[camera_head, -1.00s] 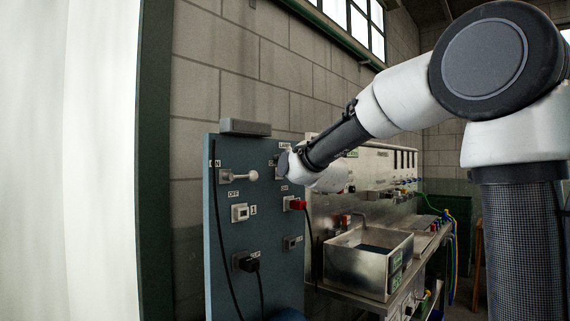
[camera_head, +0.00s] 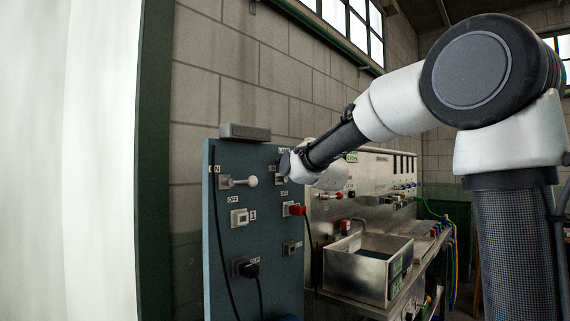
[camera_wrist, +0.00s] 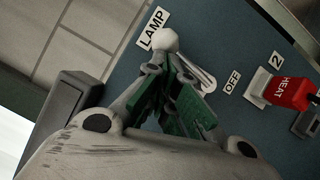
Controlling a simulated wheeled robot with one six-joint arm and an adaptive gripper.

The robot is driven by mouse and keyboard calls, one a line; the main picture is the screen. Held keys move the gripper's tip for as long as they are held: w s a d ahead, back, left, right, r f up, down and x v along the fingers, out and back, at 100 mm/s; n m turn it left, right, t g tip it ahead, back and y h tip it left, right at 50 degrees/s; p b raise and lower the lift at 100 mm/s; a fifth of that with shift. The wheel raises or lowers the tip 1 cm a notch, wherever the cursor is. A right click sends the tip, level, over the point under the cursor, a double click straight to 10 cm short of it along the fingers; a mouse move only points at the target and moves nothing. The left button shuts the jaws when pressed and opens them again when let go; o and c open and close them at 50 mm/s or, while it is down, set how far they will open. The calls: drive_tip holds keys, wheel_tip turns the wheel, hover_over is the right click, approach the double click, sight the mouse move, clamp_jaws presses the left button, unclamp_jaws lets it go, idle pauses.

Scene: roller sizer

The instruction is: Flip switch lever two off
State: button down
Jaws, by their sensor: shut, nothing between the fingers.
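Switch lever two has a round white knob (camera_wrist: 165,40) that shows just past my fingers in the wrist view, on the LAMP label's side. Its light plate (camera_wrist: 207,82) shows beside the fingers, with the OFF label (camera_wrist: 232,82) to the right. My gripper (camera_wrist: 182,100) has green finger pads close together, shut, with nothing clearly held. It overlaps the lever's shaft in the picture; whether it touches cannot be told. In the head view my gripper (camera_head: 288,165) is at the blue panel (camera_head: 228,262), hiding most of lever two.
Another lever (camera_head: 238,181) with a white knob sits left on the panel. A red plug (camera_head: 295,209), marked HEAT in the wrist view (camera_wrist: 292,92), is below lever two. A grey box (camera_head: 245,132) tops the panel. A metal sink (camera_head: 365,270) stands right.

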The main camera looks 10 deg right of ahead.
drive_tip(key=shift+w+d+r+m, duration=0.1)
drive_tip(key=shift+d+r+m, duration=0.1)
drive_tip(key=shift+m, duration=0.2)
drive_tip(key=w+d+f+m+g+y, duration=0.1)
drive_tip(key=w+d+m+g, duration=0.3)
drive_tip(key=m, duration=0.7)
drive_tip(key=shift+w+d+f+g+y, duration=0.25)
drive_tip(key=shift+d+f+g+y, duration=0.25)
drive_tip(key=shift+d+g, duration=0.8)
drive_tip(key=shift+a+m, duration=0.2)
drive_tip(key=shift+m, duration=0.1)
drive_tip(key=s+d+r, duration=0.2)
drive_tip(key=s+r, duration=0.5)
drive_tip(key=s, duration=0.4)
drive_tip(key=shift+d, duration=0.2)
drive_tip(key=shift+w, duration=0.1)
